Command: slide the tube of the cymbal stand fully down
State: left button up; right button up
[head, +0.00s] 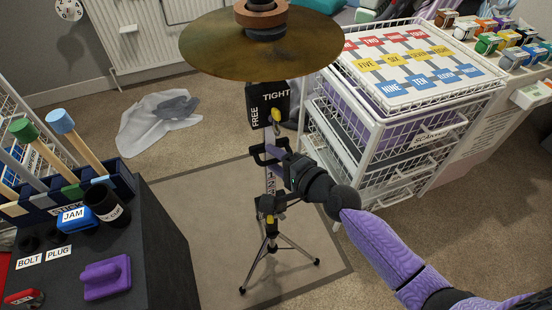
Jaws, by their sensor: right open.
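The cymbal stand stands on the mat, its bronze cymbal (215,48) at the top and its tripod base (272,247) below. A black block (267,92) under the cymbal carries the words FREE and TIGHT, with a yellow part (276,116) at its lower front. My right gripper (264,153) is open at the tube, just below the block. I cannot tell whether its fingers touch the tube. My left gripper is out of view.
A white wire drawer unit (345,165) stands close on the right, with a number board (410,65) on top. A dark bench (150,250) with labelled items fills the lower left. A clear plastic bag (150,125) lies on the carpet behind. The mat (205,215) has bare room left of the tripod.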

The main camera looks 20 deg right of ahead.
grip_shut()
dwell(0.8)
jog(key=shift+f, duration=0.1)
dwell(0.4)
